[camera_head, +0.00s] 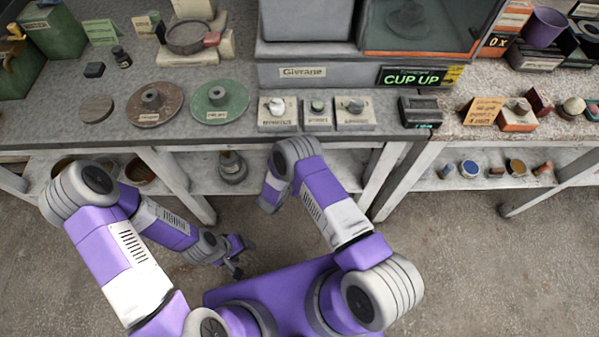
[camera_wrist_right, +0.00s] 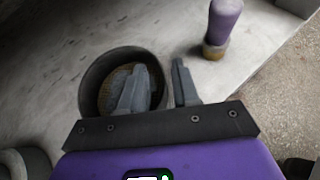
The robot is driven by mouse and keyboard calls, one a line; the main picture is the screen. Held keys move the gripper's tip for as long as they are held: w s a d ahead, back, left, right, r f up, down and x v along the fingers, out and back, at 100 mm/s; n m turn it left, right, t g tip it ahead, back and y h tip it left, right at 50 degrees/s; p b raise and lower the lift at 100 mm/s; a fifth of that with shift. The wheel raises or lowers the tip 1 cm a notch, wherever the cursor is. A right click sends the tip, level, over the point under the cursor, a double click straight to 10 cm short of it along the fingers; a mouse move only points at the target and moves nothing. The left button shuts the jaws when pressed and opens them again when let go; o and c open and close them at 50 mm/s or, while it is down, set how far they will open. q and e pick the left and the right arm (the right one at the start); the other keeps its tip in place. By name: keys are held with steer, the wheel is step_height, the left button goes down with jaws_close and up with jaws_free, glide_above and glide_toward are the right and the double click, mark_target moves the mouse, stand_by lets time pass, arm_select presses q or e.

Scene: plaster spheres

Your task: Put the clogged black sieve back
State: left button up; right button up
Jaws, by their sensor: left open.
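A round black sieve (camera_wrist_right: 92,84) shows in the right wrist view, its mesh partly covered by yellow-brown matter. My right gripper (camera_wrist_right: 159,72) is at its right-hand wall. One finger is over the inside and the other is outside the wall. The fingers stand apart, with the wall in the gap between them. Contact cannot be told. In the head view the right gripper is hidden behind its own arm. My left gripper (camera_head: 243,258) is open and empty, low over the floor in front of the bench. A round, grey sieve-like pan (camera_head: 188,36) sits on a stand on the counter.
A purple-handled tool (camera_wrist_right: 224,22) stands beside the sieve on a pale grey surface. The lower shelf (camera_head: 330,165) holds bowls and small items. The counter holds a brown disc (camera_head: 155,103), a green disc (camera_head: 219,99) and small labelled blocks. White legs (camera_head: 168,172) stand below.

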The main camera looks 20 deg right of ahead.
steer(key=p+v, duration=0.3)
steer(key=v, duration=0.8)
steer(key=shift+s+a+r, duration=0.15)
steer(key=shift+s+a, duration=0.1)
steer(key=s+d+f+m+g+y+p, duration=0.1)
steer(key=s+d+m+g, duration=0.2)
steer(key=s+g, duration=0.3)
steer(key=s+d+m+g+y+p, duration=0.1)
steer(key=s+d+m+g, duration=0.15)
steer(key=s, duration=0.45)
steer(key=s+a+r+m+g+y+p, duration=0.2)
steer(key=s+a+r+m+g+y, duration=0.25)
steer(key=s+m+y, duration=0.35)
steer(key=w+r+m+t+y+p, duration=0.1)
steer(key=w+r+m+t, duration=0.1)
steer(key=m, duration=0.5)
steer(key=w+r+m+t+y+p, duration=0.1)
steer(key=r+m+t+y, duration=0.1)
steer(key=m, duration=0.6)
step_height(320, 180, up, 3)
steer(key=shift+w+f+t, duration=0.2)
steer(key=shift+w+t, duration=0.15)
steer(key=shift+t, duration=0.35)
